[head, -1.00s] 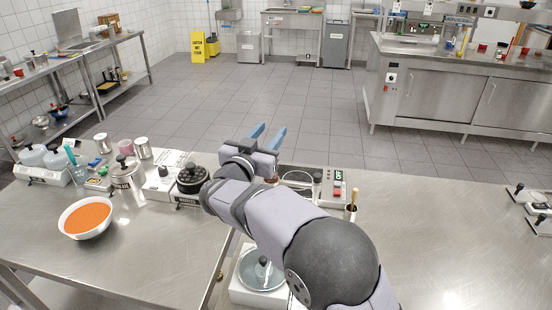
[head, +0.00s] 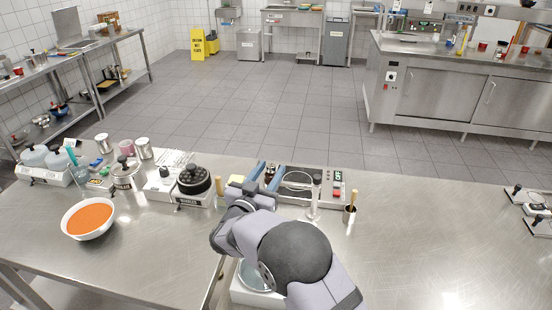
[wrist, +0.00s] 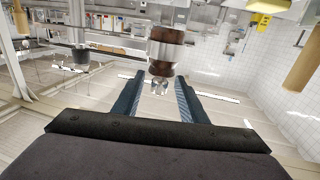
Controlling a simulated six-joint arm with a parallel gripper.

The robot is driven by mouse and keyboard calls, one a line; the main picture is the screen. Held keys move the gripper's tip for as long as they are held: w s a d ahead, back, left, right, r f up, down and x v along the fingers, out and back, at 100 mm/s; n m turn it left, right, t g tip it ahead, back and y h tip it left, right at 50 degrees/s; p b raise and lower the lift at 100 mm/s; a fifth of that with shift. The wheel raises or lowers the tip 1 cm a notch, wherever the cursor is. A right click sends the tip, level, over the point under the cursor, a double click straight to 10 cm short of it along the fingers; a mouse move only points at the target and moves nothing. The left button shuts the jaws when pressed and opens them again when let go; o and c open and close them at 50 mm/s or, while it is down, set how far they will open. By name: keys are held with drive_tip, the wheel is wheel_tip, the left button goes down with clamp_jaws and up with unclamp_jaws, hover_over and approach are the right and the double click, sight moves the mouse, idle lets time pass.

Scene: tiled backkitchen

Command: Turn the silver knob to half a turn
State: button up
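My gripper (head: 267,174) is at the near side of the devices in the middle of the table in the head view. Its two blue fingers stand apart, with nothing held between them, in the wrist view (wrist: 159,88). A brown and silver round piece (wrist: 165,52) shows just beyond and between the fingertips there, apart from them as far as I can see. I cannot tell whether it is the silver knob. No silver knob stands out clearly in the head view; my arm and gripper hide part of the devices.
Left of my gripper are a device with a large black dial (head: 193,179) and a bowl of orange food (head: 88,218). To the right are a control box with a red button (head: 337,187) and a wooden-handled tool (head: 351,210). The table's right part is mostly clear.

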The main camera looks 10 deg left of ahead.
drive_tip(key=shift+w+d+r+p, duration=0.1)
drive_tip(key=shift+w+d+p, duration=0.1)
drive_tip(key=shift+w, duration=0.6)
drive_tip(key=shift+w+d+r+p, duration=0.1)
drive_tip(key=shift+w+d+p, duration=0.1)
drive_tip(key=shift+w, duration=0.65)
drive_tip(key=shift+w+d+p, duration=0.15)
drive_tip(key=shift+w+p, duration=0.05)
drive_tip(key=shift+w, duration=0.6)
clamp_jaws()
